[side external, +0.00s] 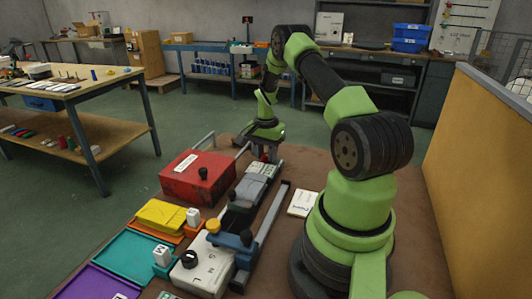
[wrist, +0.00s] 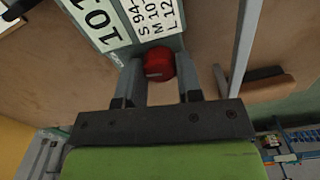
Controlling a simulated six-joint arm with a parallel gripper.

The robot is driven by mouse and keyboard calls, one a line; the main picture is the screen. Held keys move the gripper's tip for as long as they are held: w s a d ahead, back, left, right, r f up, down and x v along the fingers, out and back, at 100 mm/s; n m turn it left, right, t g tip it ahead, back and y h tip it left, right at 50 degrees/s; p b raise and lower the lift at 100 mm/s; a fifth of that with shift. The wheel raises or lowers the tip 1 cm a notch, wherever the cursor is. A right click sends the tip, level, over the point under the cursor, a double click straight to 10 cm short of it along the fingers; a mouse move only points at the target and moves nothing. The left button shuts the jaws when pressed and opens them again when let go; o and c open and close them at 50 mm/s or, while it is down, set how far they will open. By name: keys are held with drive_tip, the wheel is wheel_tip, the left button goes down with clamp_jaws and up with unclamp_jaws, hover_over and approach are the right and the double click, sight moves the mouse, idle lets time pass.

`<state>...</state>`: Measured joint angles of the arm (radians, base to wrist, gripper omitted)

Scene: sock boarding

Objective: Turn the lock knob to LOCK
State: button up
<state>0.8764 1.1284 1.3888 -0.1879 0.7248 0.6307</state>
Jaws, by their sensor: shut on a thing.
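No LOCK lettering is readable, and the knob's turn angle is unclear. In the side view my gripper (side external: 266,151) reaches down at the far end of the row of devices, over the labelled block (side external: 262,168). The knob is small and mostly hidden there.
A red box (side external: 192,182) with a black knob stands left of the block. A white box (side external: 208,268) with a black dial is nearer. A metal rail (side external: 268,222) runs along the right, beside a white card (side external: 302,203). Yellow, teal and purple trays lie at left.

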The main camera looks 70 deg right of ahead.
sight(266, 155)
drive_tip(key=shift+m, duration=0.7)
drive_tip(key=o, duration=0.7)
drive_tip(key=shift+c, duration=0.2)
drive_tip(key=shift+r, duration=0.1)
wheel_tip(266, 155, up, 10)
